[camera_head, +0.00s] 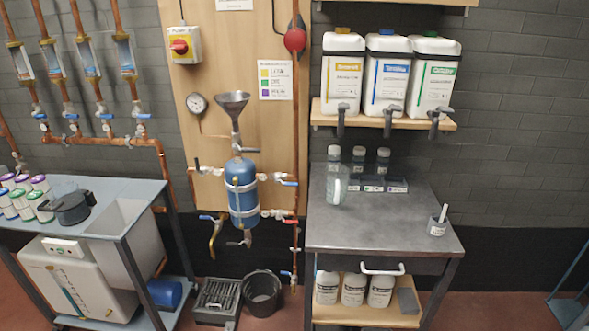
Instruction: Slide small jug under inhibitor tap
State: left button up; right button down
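A small clear jug (333,188) with a handle stands upright on the dark grey bench (390,232), near its left edge and in front of several capped bottles. Three white canisters stand on the wooden shelf above: one with a yellow label (342,78), one blue (385,80), one green (432,82). Their dark taps hang over the shelf's front: left (341,120), middle (388,121), right (434,122). I cannot read which one is inhibitor. The jug appears below the left tap, but I cannot tell whether it is directly under it. Neither gripper is in view.
Capped clear bottles (359,160) stand by a labelled rack (384,185) at the bench's back. A small grey cup (437,227) is at the right edge. The bench's front and middle are clear. A blue vessel with a funnel (242,190) hangs on the left.

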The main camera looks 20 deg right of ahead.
aim_at(337, 175)
jog(key=l+u, duration=0.2)
jog(key=u, duration=0.2)
jog(key=k+l+u, duration=0.15)
jog(key=u, duration=0.3)
jog(key=k+l+u, duration=0.1)
jog(key=u, duration=0.3)
jog(key=k+l+u, duration=0.1)
jog(key=u, duration=0.35)
jog(key=k+l+u, duration=0.15)
jog(key=u, duration=0.25)
jog(key=k+l+u, duration=0.2)
jog(key=u, duration=0.25)
jog(key=k+l+u, duration=0.1)
jog(key=k+u, duration=0.3)
jog(key=k+l+u, duration=0.1)
jog(key=u, duration=0.35)
jog(key=k+l+z, duration=0.1)
jog(key=k, duration=0.4)
jog(key=k+l+z, duration=0.15)
jog(key=k, duration=0.3)
